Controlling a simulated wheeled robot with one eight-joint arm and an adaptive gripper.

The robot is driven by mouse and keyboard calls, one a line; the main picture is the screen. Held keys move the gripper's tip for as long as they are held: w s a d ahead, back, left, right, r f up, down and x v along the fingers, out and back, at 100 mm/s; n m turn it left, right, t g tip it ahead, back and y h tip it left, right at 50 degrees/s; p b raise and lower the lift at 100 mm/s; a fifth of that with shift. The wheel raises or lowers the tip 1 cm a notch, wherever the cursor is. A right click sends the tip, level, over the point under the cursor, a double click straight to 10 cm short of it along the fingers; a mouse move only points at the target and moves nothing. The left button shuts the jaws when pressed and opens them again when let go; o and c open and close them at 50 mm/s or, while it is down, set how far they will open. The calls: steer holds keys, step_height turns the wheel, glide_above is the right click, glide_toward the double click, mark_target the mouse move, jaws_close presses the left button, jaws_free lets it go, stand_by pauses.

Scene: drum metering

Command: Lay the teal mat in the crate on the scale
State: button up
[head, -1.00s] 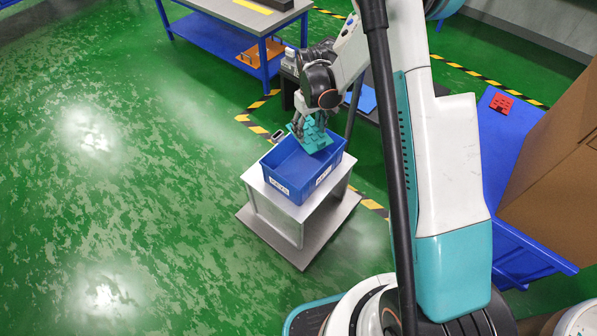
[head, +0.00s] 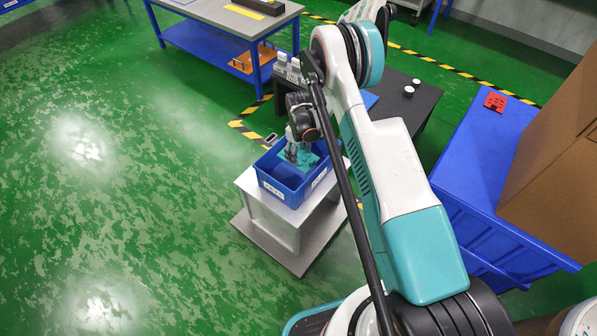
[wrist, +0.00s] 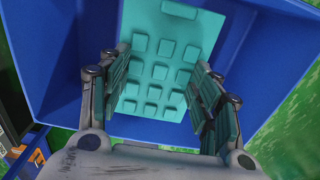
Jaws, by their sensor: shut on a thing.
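The teal mat (wrist: 158,70) is a flat slab with rows of raised square pads. My gripper (wrist: 160,100) is shut on it, one finger along each side in the wrist view. In the head view the mat (head: 300,160) is inside the blue crate (head: 281,190), with my gripper (head: 299,152) over it. The crate also shows around the mat in the wrist view (wrist: 65,50). I cannot tell whether the mat touches the crate floor. The crate stands on the grey scale (head: 270,222). My arm hides part of the crate's back right side.
A dark table (head: 425,100) stands behind the scale, holding small white-topped items. Green floor (head: 120,200) at the left is clear.

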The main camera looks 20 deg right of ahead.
mark_target(299, 173)
step_height(299, 173, down, 10)
steer(key=b, duration=0.3)
steer(key=shift+f, duration=0.2)
steer(key=shift+f, duration=0.15)
steer(key=o, duration=1.1)
steer(key=shift+o, duration=0.2)
